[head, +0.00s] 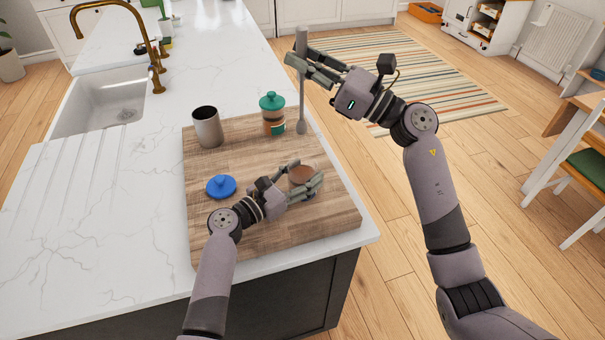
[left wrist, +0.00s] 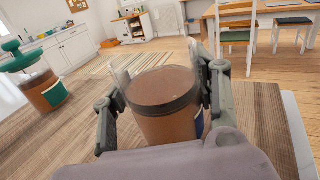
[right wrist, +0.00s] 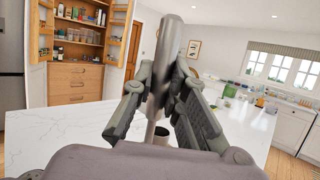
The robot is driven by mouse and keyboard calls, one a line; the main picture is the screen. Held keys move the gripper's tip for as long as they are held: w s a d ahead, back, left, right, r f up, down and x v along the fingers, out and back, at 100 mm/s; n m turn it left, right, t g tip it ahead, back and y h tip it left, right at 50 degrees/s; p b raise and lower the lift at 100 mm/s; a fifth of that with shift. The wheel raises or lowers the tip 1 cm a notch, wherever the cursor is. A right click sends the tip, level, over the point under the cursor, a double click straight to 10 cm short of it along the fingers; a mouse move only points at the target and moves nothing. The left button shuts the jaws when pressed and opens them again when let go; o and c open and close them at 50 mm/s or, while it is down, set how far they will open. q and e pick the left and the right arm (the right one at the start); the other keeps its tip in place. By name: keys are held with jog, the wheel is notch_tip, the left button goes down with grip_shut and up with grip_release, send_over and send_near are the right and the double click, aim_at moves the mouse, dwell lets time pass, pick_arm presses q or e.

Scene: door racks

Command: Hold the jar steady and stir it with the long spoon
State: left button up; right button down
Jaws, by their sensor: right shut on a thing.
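An open jar (head: 303,174) with brown contents stands upright on the wooden board. It also shows in the left wrist view (left wrist: 166,122). My left gripper (head: 308,183) is low over the board with its fingers on either side of the jar, apparently not clamped on it. The fingers also flank the jar in the left wrist view (left wrist: 162,82). My right gripper (head: 303,63) is shut on the handle of the long grey spoon (head: 302,97). The spoon hangs nearly upright, bowl down, behind the jar and clear of it. Its handle fills the middle of the right wrist view (right wrist: 163,75).
A blue knobbed lid (head: 220,187) lies on the wooden board (head: 240,160) left of the jar. A grey cup (head: 208,130) and a green-lidded jar (head: 272,113) stand at the back of the board. The sink (head: 105,103) is at the left. The counter's right edge is close.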

pick_arm(q)
jog(key=c, duration=0.8)
pick_arm(e)
notch_tip(320, 180, down, 6)
jog(key=m+t+h, duration=0.2)
jog(key=t, duration=0.2)
jog(key=shift+r, duration=0.15)
notch_tip(320, 180, down, 12)
dwell(0.7)
